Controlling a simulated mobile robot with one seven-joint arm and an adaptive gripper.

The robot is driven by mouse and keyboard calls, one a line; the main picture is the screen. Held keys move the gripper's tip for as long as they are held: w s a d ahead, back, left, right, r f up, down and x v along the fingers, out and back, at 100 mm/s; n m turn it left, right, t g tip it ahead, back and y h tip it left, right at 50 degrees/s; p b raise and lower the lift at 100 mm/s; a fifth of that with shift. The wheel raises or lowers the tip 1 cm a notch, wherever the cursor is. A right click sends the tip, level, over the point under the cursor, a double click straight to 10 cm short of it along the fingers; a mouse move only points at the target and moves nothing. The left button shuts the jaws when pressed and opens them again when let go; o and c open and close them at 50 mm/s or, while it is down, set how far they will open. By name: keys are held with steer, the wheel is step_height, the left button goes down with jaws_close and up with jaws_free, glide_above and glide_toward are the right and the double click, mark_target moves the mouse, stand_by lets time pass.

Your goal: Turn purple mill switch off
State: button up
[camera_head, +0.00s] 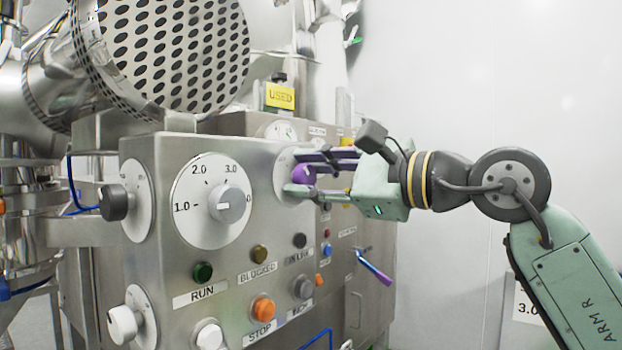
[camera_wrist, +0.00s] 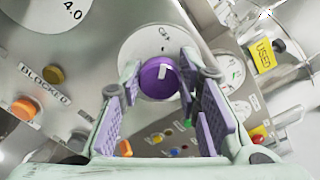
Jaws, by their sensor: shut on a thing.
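The purple mill switch (camera_head: 304,174) is a round knob on a pale dial plate, on the right part of the steel control panel. In the wrist view the purple-padded fingers (camera_wrist: 160,92) flank the knob.
A grey dial knob (camera_head: 229,204) marked 1.0 to 3.0 is left of the switch. Below are the RUN button (camera_head: 203,271), the orange STOP button (camera_head: 263,309) and other buttons. A yellow USED tag (camera_head: 280,96) stands above. A purple-and-blue lever (camera_head: 374,270) sticks out below my gripper.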

steer(key=shift+n, duration=0.3)
stand_by(0.4)
steer(key=o, duration=1.1)
steer(key=shift+o, duration=0.2)
steer(key=v, duration=1.2)
steer(key=shift+f, duration=0.1)
